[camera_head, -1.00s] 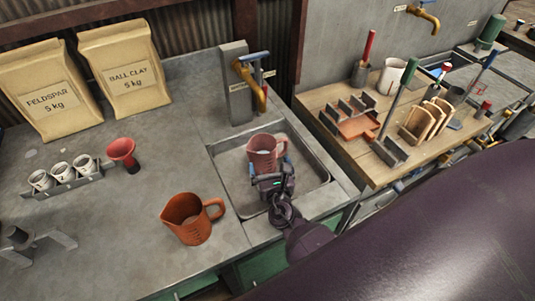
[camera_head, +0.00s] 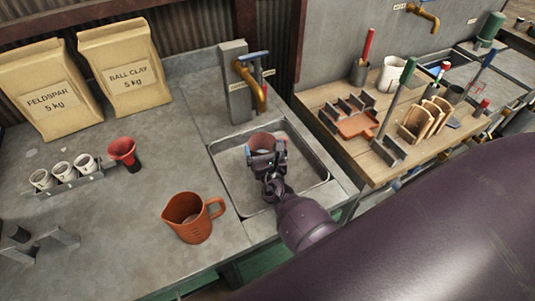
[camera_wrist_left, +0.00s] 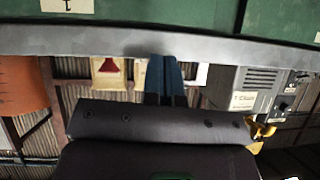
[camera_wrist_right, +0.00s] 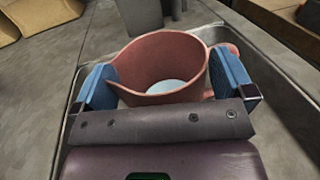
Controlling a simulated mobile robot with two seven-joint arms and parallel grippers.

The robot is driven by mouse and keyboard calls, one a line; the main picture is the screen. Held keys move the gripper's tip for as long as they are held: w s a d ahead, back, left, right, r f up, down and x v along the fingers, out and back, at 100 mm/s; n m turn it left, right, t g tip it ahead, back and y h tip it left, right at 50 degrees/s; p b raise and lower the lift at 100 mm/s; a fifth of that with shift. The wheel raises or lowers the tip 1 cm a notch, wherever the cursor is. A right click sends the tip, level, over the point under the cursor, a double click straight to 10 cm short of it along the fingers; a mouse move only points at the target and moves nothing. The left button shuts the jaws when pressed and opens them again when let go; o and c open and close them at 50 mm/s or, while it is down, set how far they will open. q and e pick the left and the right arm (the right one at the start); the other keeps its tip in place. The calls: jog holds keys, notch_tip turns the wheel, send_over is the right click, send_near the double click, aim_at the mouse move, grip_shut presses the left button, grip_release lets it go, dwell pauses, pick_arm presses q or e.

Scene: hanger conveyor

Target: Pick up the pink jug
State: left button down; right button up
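The pink jug (camera_head: 263,142) stands upright in the metal sink (camera_head: 223,178) under the tap. In the right wrist view the jug (camera_wrist_right: 160,58) is seen from above, with something pale inside at its bottom. My right gripper (camera_head: 267,158) reaches over the sink at the jug. Its blue fingers (camera_wrist_right: 165,88) are wide apart, one on each side of the jug's body; whether they press on the wall cannot be told. The handle is partly hidden behind the right-hand finger. My left gripper (camera_wrist_left: 165,80) has its fingers together, with nothing seen between them; it is outside the head view.
An orange jug (camera_head: 190,217) stands on the counter left of the sink. A red funnel (camera_head: 122,150) and white cups in a rack (camera_head: 62,180) are farther left. The brass tap (camera_head: 252,85) rises behind the sink. A wooden table (camera_head: 340,90) with tools is at right.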

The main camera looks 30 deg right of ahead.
jog(key=c, duration=1.1)
jog(key=shift+r, duration=0.2)
